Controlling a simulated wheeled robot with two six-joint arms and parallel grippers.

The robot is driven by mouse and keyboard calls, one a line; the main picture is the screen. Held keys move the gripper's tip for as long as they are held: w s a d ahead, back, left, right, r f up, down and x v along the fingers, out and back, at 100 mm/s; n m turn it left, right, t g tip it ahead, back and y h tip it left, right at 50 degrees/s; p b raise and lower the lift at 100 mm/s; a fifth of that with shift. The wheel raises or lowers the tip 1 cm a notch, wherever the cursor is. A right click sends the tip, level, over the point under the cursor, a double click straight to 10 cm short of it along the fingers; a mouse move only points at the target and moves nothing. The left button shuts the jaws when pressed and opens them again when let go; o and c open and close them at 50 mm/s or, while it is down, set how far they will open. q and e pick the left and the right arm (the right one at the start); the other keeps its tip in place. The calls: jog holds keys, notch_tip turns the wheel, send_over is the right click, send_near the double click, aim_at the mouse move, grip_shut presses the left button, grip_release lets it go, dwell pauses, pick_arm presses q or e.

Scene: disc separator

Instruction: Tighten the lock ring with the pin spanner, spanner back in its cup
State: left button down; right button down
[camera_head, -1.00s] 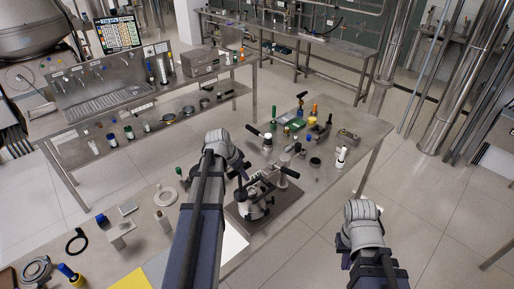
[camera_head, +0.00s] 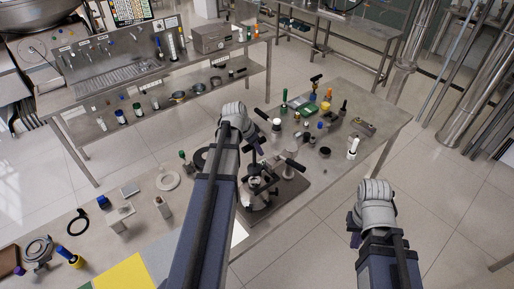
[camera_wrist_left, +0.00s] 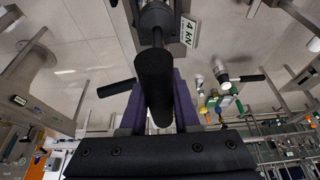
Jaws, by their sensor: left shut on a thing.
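My left gripper (camera_head: 249,148) is at the bench press (camera_head: 262,193), partly hidden by its own wrist in the head view. In the left wrist view, its purple fingers are shut on a black handle (camera_wrist_left: 154,85). The handle joins a grey metal hub (camera_wrist_left: 156,17) beside a "4 kN" label (camera_wrist_left: 189,31). My right gripper (camera_head: 355,238) hangs over the floor right of the bench, apart from everything; its jaw opening is unclear. I cannot surely identify the pin spanner, its cup or the lock ring among the small parts.
A black ring (camera_head: 77,222), white ring (camera_head: 168,181), metal block (camera_head: 120,219) and round metal fitting (camera_head: 38,250) lie at the bench's left. Bottles and a green tray (camera_head: 306,108) stand beyond the press. A yellow sheet (camera_head: 122,273) lies in front. Floor at right is clear.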

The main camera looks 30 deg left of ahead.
pick_arm(q)
notch_tip(320, 180, down, 4)
jog(key=b, duration=0.4)
jog(key=shift+f, duration=0.2)
jog(key=shift+s, duration=0.1)
dwell(0.3)
jog(key=n+y, duration=0.1)
jog(key=n, duration=0.2)
jog(key=n+y, duration=0.1)
jog(key=n, duration=0.2)
jog(key=a+n+y, duration=0.1)
jog(key=n+y, duration=0.1)
jog(key=n, duration=0.2)
dwell(0.5)
